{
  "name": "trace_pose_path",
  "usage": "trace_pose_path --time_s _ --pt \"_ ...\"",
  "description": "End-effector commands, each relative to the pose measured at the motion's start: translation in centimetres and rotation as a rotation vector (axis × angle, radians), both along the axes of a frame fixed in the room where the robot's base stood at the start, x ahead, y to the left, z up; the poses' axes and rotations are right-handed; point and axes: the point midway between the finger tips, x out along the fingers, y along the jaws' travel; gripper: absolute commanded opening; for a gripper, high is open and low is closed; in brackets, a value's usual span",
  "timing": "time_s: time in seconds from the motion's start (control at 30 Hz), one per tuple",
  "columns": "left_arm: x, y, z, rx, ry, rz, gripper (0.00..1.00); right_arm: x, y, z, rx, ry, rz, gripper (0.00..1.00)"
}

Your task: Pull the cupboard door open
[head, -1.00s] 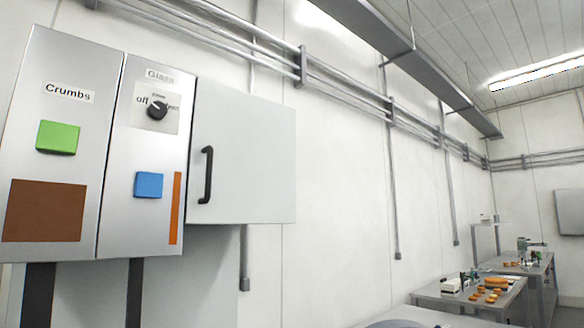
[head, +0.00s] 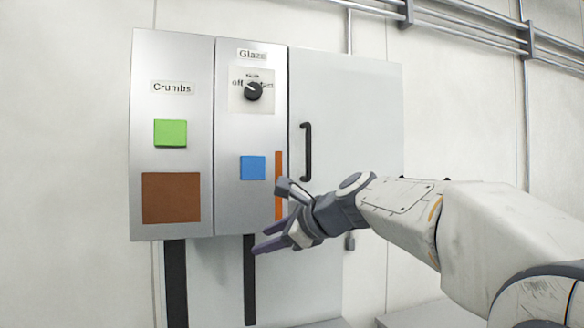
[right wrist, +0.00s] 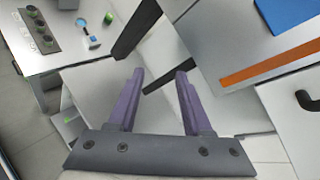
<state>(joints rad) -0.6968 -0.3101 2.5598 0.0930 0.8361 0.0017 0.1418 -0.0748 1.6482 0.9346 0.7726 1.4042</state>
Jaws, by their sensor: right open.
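The cupboard door (head: 350,100) is a plain pale grey panel to the right of the Glaze panel. It appears shut. Its black upright bar handle (head: 306,152) is near its left edge; the handle also shows in part at the right edge of the right wrist view (right wrist: 308,101). My right gripper (head: 262,238) is in front of the cabinet, below and left of the handle and apart from it. Its purple fingers are spread and empty, as the right wrist view shows (right wrist: 160,75). My left gripper is not in view.
Left of the door are the Glaze panel (head: 230,130), with a knob (head: 253,91), blue button (head: 253,168) and orange strip (head: 279,165), and the Crumbs panel (head: 170,60), with a green button (head: 170,133) and brown square (head: 171,198). Dark posts (head: 176,280) stand below.

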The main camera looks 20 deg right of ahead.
Motion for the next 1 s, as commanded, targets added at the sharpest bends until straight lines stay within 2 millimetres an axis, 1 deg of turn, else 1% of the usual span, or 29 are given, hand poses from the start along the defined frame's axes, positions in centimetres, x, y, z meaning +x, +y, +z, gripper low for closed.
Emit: trace_pose_path --time_s 0.03,0.07,0.1,0.2,0.3,0.4,0.47,0.57,0.8,0.9,1.0 --pt "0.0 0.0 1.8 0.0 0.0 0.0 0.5 1.5 -3.6 5.4 0.146 -0.026 -0.125 0.5" --pt "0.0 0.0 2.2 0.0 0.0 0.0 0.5 1.9 -5.3 7.7 0.232 -0.04 -0.182 0.5" --pt "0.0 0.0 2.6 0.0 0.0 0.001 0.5 2.4 -7.4 10.5 0.337 -0.059 -0.245 0.5" --pt "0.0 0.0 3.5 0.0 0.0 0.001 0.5 2.6 -11.6 16.0 0.55 -0.104 -0.351 0.5" --pt "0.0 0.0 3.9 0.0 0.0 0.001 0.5 2.3 -14.1 19.3 0.683 -0.135 -0.4 0.5" --pt "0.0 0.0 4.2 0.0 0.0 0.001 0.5 2.3 -15.1 20.8 0.747 -0.149 -0.418 0.5" --pt "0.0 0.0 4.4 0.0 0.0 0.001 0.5 2.7 -15.2 21.0 0.76 -0.148 -0.419 0.5" --pt "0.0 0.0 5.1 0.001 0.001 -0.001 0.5 4.0 -14.8 21.1 0.763 -0.147 -0.419 0.5" --pt "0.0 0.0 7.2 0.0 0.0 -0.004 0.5 8.5 -13.7 21.2 0.758 -0.146 -0.419 0.5" --pt "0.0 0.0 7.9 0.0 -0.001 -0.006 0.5 10.1 -13.3 21.0 0.757 -0.146 -0.419 0.5" --pt "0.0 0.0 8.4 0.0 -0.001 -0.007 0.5 11.2 -13.0 21.0 0.757 -0.148 -0.419 0.5"
